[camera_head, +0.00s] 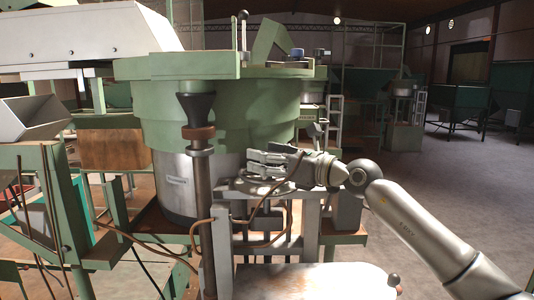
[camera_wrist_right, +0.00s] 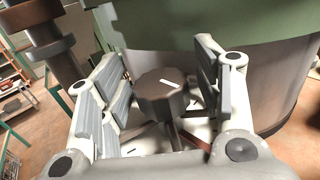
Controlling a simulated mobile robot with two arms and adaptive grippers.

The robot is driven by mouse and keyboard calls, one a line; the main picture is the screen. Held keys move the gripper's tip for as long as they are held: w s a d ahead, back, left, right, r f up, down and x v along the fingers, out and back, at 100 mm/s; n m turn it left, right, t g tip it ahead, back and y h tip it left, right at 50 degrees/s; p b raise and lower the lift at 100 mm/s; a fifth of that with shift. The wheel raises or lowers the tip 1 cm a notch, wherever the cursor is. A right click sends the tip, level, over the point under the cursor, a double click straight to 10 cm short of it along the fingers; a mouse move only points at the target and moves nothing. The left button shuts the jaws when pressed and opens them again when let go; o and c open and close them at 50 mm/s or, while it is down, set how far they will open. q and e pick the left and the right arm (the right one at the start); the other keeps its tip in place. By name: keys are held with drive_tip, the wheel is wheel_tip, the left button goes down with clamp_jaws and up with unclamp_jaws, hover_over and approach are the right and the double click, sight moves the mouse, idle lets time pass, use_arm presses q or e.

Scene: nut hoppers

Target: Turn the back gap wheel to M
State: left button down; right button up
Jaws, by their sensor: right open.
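A dark grey many-sided wheel (camera_wrist_right: 162,97) with a white pointer mark on top stands on a pale plate with dark markings in the right wrist view. I cannot read any letter. My right gripper is open, with one finger on each side of the wheel in the right wrist view (camera_wrist_right: 158,78). Gaps show between the fingers and the wheel. In the head view, my right gripper (camera_head: 262,165) is over a small stand in front of the green bowl, and the wheel cannot be made out behind the fingers. My left gripper is not in view.
The big green bowl (camera_head: 220,110) with its steel lower drum (camera_head: 185,185) stands just behind my right gripper. A brown upright post (camera_head: 204,215) is to its left, with a brown cable near. Open floor (camera_head: 440,180) lies to the right.

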drive_tip(key=c, duration=1)
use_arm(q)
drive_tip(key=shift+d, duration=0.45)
use_arm(e)
drive_tip(key=shift+t, duration=0.3)
drive_tip(key=shift+m+h, duration=0.3)
drive_tip(key=shift+f+m+t+h+b, duration=0.2)
drive_tip(key=shift+m+t+h+b, duration=0.15)
drive_tip(key=shift+b, duration=0.25)
use_arm(q)
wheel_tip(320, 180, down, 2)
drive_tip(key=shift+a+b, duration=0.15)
drive_tip(key=shift+b, duration=0.2)
use_arm(e)
drive_tip(key=shift+r+t, duration=0.15)
drive_tip(key=shift+t, duration=0.2)
